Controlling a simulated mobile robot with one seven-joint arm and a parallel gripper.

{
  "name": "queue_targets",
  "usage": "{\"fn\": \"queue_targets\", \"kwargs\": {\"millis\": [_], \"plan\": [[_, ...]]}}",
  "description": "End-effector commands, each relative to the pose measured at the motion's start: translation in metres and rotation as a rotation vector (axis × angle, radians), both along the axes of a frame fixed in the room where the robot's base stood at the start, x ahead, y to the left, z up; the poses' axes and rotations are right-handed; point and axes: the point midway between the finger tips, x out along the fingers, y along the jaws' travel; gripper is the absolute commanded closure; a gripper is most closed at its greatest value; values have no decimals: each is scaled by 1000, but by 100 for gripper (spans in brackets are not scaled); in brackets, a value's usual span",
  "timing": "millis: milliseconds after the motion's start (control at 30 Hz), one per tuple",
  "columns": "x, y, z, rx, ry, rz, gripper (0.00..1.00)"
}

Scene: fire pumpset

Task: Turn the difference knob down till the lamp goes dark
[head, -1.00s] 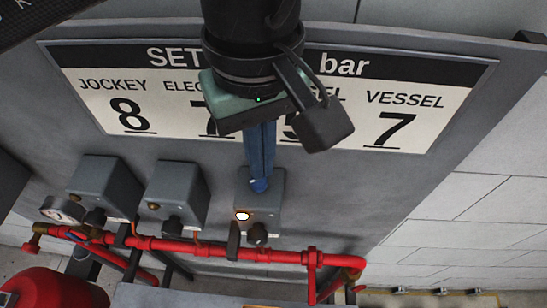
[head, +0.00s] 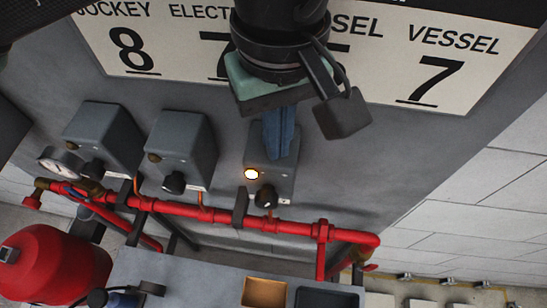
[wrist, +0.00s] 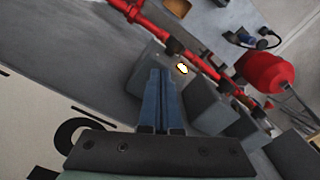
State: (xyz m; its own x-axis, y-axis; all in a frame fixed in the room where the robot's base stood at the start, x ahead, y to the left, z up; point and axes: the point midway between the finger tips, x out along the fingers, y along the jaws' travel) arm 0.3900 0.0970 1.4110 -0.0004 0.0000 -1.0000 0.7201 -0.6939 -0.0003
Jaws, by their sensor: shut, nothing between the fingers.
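The rightmost grey control box (head: 285,180) is mounted on the panel and has a lit, white-yellow lamp (head: 251,174) on its front. A black knob (head: 265,197) sits just below and right of the lamp. In the wrist view the lamp (wrist: 182,68) glows beyond the fingertips, with a dark knob (wrist: 174,47) above it. My gripper (head: 277,156) has its blue fingers together with nothing between them. The fingers overlap the top of this box in the head view, above the knob and apart from it. In the wrist view my gripper (wrist: 160,72) points toward the box.
Two similar grey boxes (head: 103,137) (head: 181,150) with black knobs stand to the left, their lamps unlit. A red pipe (head: 210,215) runs just below the boxes. A pressure gauge (head: 60,162) and red tank (head: 50,265) are at the left. A setpoint sign (head: 180,40) is above.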

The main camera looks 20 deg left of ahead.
Motion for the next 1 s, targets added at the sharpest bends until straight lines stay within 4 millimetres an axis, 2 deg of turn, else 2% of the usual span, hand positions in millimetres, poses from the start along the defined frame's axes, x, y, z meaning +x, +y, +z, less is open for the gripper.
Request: {"fn": "queue_targets", "kwargs": {"millis": [1000], "plan": [[7, 5, 1, -1, -4, 1, 100]]}}
